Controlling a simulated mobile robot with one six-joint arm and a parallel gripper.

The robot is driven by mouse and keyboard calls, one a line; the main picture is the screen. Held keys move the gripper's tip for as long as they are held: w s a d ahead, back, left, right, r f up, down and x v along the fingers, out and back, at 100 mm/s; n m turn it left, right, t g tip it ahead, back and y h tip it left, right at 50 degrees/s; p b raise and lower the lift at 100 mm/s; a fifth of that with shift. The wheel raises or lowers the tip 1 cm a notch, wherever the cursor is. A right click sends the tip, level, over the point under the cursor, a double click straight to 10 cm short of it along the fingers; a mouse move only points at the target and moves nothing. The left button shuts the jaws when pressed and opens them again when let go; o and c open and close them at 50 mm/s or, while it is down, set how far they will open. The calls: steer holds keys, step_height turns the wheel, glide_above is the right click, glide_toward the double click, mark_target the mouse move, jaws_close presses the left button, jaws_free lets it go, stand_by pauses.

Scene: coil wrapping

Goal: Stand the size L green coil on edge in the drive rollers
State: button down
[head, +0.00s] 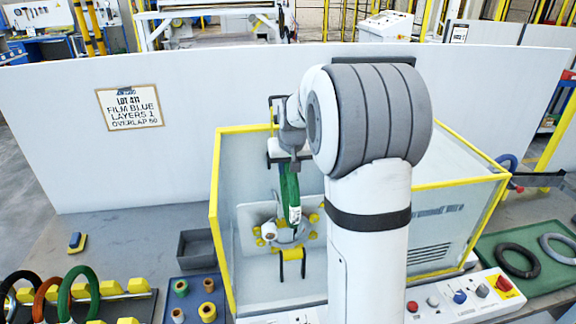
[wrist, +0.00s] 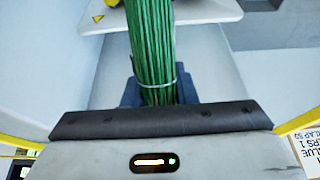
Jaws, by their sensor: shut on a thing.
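A green coil (head: 291,192) hangs on edge from my gripper (head: 284,160) inside the yellow-framed enclosure. In the wrist view the green coil (wrist: 151,45) is a bundle of green strands with a pale tie, between the dark jaws (wrist: 158,92), which are shut on it. The drive rollers (head: 313,218) are yellow and sit around a pale plate below my gripper. The coil's lower part is in front of this plate near the rollers. I cannot tell whether it touches them. A white label shows on the coil's lower side. My arm hides the enclosure's middle right.
The enclosure's yellow rim (head: 214,190) surrounds the rollers. At left, a rack (head: 138,286) holds black, orange and green coils, beside a blue mat with several small spools (head: 207,312). A green mat (head: 490,243) with dark and grey coils lies right. A control panel (head: 458,297) stands in front.

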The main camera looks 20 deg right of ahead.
steer(key=shift+f+b, duration=2.9)
steer(key=shift+f, duration=1)
steer(key=shift+f+b, duration=0.5)
steer(key=shift+f, duration=0.1)
steer(key=c, duration=1.1)
jaws_free()
steer(key=shift+f, duration=0.1)
steer(key=shift+b+v, duration=0.6)
steer(key=shift+v, duration=3.4)
